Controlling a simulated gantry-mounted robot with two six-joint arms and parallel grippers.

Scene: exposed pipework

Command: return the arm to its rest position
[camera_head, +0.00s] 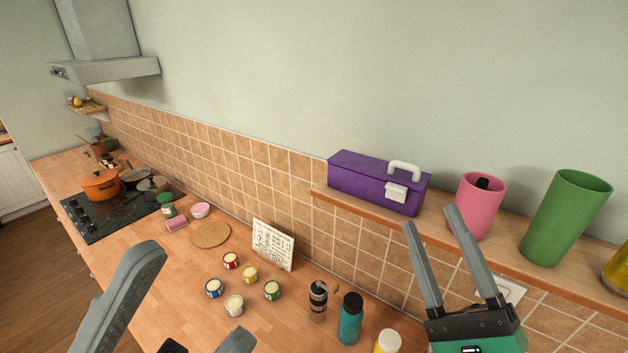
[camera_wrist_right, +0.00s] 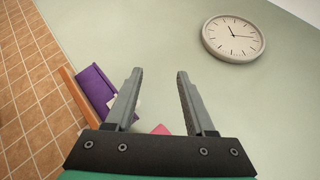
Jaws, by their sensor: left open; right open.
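My right gripper (camera_head: 431,220) is raised in front of the wall shelf, its two grey fingers apart with nothing between them. In the right wrist view it also shows open and empty (camera_wrist_right: 160,73), against bare wall. My left gripper (camera_head: 195,291) is at the lower left of the head view, over the wooden counter. Its fingers are wide apart and no object is held. The lower part of the left gripper is cut off by the frame edge.
A shelf (camera_head: 320,190) holds a purple toolbox (camera_head: 370,182), a pink cup (camera_head: 482,205) with something dark inside, and a green cup (camera_head: 565,215). Below, the counter (camera_head: 185,260) carries several small paint pots, a white patterned panel (camera_head: 273,244) and a teal bottle (camera_head: 349,320). A clock (camera_wrist_right: 233,38) hangs on the wall.

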